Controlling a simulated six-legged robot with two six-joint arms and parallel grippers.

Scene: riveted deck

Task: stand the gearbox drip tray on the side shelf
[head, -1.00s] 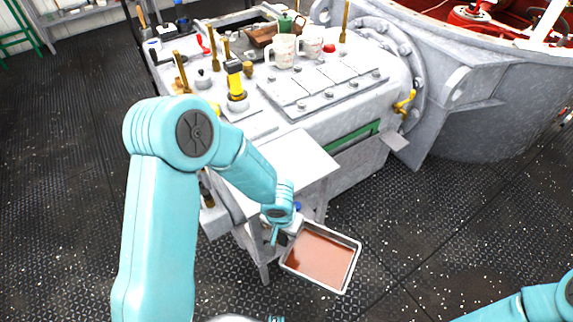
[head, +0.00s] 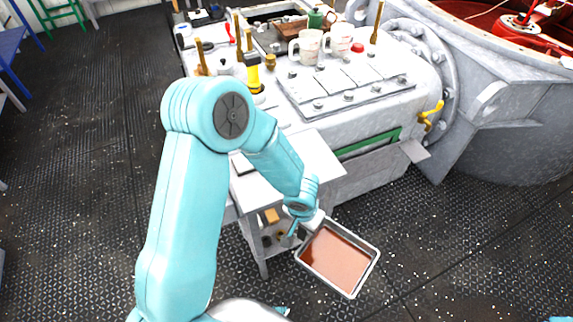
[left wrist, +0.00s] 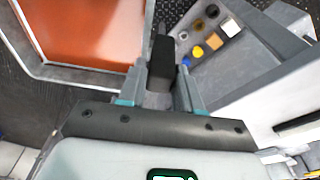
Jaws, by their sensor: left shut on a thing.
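The drip tray (head: 371,271) is a shallow metal pan with a reddish-brown inside, in the lower middle of the head view. Its rim corner also shows at upper left in the left wrist view (left wrist: 80,72). The tray is held out over the floor, roughly level. A grey side shelf (head: 265,198) with a flat top stands left of the tray, against the gearbox. My right gripper is out of view.
The grey gearbox (head: 350,108) carries white mugs (head: 309,46), levers and tools on top. Several small items, including a yellow block (head: 271,216), lie on the stand's lower level. The dark patterned floor (head: 470,250) at right is clear.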

